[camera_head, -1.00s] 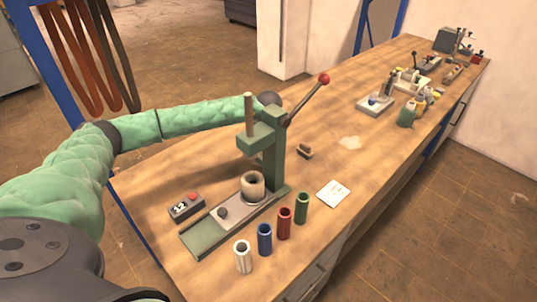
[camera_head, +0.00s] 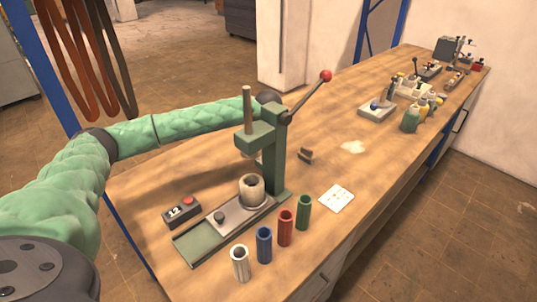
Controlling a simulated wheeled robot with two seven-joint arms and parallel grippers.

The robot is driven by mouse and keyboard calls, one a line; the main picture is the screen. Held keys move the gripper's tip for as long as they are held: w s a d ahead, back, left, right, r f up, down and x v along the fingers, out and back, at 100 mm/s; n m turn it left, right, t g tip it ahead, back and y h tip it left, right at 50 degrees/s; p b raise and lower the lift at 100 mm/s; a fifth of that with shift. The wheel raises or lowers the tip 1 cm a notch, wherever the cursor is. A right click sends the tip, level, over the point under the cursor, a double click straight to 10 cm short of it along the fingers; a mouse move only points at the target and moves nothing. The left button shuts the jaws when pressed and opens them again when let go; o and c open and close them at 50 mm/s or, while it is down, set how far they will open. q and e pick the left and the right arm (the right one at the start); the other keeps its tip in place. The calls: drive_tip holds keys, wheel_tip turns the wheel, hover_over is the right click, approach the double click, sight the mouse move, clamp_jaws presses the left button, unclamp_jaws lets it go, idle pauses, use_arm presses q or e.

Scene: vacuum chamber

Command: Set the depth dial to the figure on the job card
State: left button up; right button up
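A green press (camera_head: 273,158) with a red-knobbed lever stands on the wooden bench. A pale cylinder (camera_head: 252,190) sits on its base plate, with a small dark knob (camera_head: 219,217) beside it. A dark box (camera_head: 182,211) with a red button and a small white number display stands left of the base; the display seems to read 12 or 13. A white card (camera_head: 337,199) lies right of the press; its writing is too small to read. I cannot tell which part is the depth dial. My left arm reaches behind the press, its gripper hidden there. My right gripper is out of view.
White, blue, red and green tubes (camera_head: 264,244) stand in a row before the press. A small brown block (camera_head: 306,155) lies behind the card. Bottles (camera_head: 411,118) and other devices (camera_head: 379,108) stand farther along the bench (camera_head: 384,159). The middle is mostly clear.

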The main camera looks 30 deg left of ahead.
use_arm(q)
drive_tip(key=shift+r, duration=0.15)
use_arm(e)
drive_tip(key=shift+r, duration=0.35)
use_arm(q)
drive_tip(key=o, duration=1)
drive_tip(key=shift+r, duration=0.1)
drive_tip(key=shift+r+b, duration=0.3)
wheel_tip(320, 180, up, 7)
drive_tip(key=shift+f+b, duration=0.1)
drive_tip(key=shift+b, duration=0.85)
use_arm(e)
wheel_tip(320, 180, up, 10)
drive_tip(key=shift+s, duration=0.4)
use_arm(q)
drive_tip(key=shift+a, duration=0.1)
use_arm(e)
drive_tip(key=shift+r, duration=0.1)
